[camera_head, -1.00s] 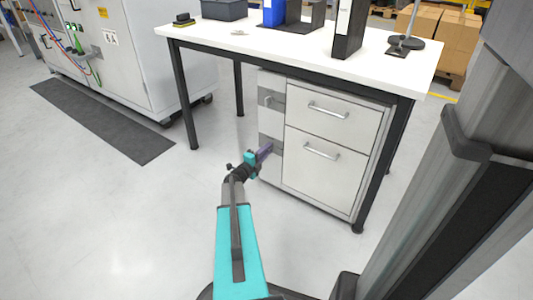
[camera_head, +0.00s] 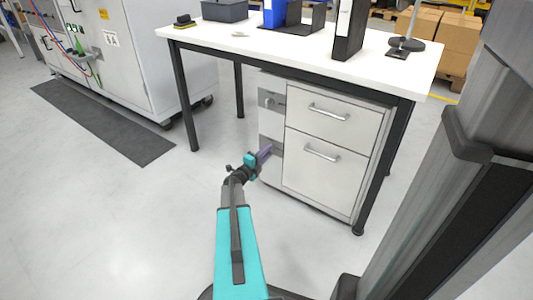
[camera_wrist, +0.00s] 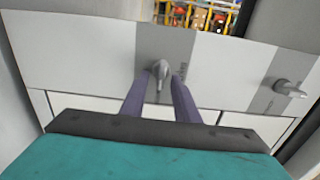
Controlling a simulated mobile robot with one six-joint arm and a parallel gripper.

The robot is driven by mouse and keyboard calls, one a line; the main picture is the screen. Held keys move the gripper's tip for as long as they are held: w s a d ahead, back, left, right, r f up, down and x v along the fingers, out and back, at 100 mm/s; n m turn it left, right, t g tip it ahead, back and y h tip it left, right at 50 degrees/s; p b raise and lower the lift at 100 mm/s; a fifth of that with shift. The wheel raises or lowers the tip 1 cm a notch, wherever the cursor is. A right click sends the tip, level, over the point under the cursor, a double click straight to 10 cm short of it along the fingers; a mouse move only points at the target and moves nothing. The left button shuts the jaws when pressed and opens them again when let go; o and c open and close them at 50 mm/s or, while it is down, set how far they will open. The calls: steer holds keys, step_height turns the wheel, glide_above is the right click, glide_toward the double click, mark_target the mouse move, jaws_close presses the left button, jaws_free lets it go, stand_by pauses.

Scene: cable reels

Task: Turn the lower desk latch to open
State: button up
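The grey drawer cabinet (camera_head: 323,153) under the desk has a narrow left panel with two latches. The upper latch (camera_head: 268,101) is in plain view; it is probably the one at the right in the wrist view (camera_wrist: 288,88), its lever lying sideways. The lower latch (camera_wrist: 160,72), a grey knob with a tapering lever, sits on a grey band. In the head view my gripper hides it. My gripper (camera_head: 266,150) is at the lower part of the panel. Its purple fingers are apart, one either side of the lower latch, the right one closer. I cannot tell whether they touch it.
Two drawers with bar handles lie right of the panel. The white desk (camera_head: 300,45) overhangs the cabinet, with black legs on both sides. Binders (camera_head: 349,30) and a dark box stand on top. The floor left of the cabinet is clear up to the dark mat (camera_head: 105,122).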

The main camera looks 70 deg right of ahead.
steer(key=p+v, duration=0.4)
steer(key=v, duration=0.9)
steer(key=shift+a, duration=0.25)
steer(key=shift+w, duration=0.1)
